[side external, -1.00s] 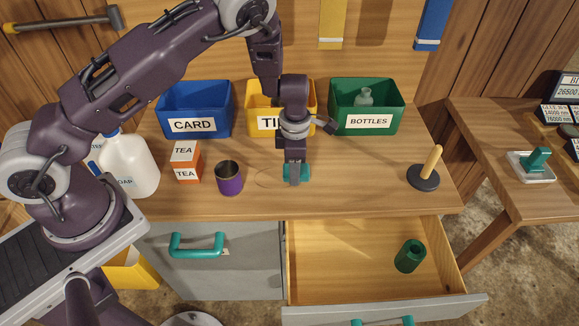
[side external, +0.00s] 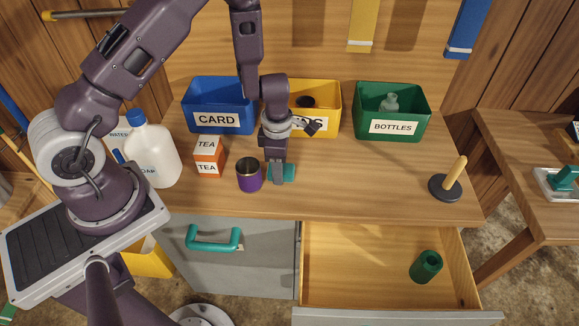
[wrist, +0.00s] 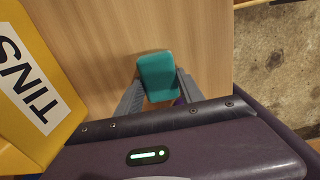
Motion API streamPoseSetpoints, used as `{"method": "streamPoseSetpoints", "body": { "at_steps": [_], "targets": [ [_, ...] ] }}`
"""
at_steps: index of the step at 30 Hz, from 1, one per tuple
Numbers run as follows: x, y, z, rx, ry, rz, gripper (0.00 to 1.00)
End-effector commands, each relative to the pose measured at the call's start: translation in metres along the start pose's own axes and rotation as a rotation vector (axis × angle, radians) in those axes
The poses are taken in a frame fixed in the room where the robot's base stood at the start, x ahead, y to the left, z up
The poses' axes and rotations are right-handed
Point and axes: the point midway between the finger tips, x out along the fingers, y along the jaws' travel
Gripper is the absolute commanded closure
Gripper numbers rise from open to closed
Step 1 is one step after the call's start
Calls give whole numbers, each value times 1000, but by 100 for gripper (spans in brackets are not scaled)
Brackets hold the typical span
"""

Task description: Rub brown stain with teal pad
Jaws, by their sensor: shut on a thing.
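The teal pad (side external: 288,172) is held in my gripper (side external: 279,176), low at the worktop near its front edge. In the wrist view the pad (wrist: 157,72) sits between the two grey fingers of my gripper (wrist: 158,88), which are shut on it. The pad appears to rest on the wood, though its underside is hidden. I cannot make out the brown stain now; the pad and gripper cover the area where a faint ring showed earlier.
A purple cup (side external: 249,177) stands close to the left of my gripper, with a tea box (side external: 208,158) and white soap jug (side external: 152,153) beyond. Blue, yellow (side external: 325,97) and green bins stand behind. A plunger-like tool (side external: 447,183) stands right. The open drawer (side external: 375,262) holds a green cylinder (side external: 426,267).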

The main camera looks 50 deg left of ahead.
Motion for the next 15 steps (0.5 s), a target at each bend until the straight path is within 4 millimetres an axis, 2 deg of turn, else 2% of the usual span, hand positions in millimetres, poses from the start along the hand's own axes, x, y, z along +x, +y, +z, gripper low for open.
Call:
{"method": "streamPoseSetpoints", "body": {
  "at_steps": [3,15],
  "targets": [
    [0,0,-11,-1,0,-1,88],
    [0,1,28,4,-1,2,88]
  ]
}}
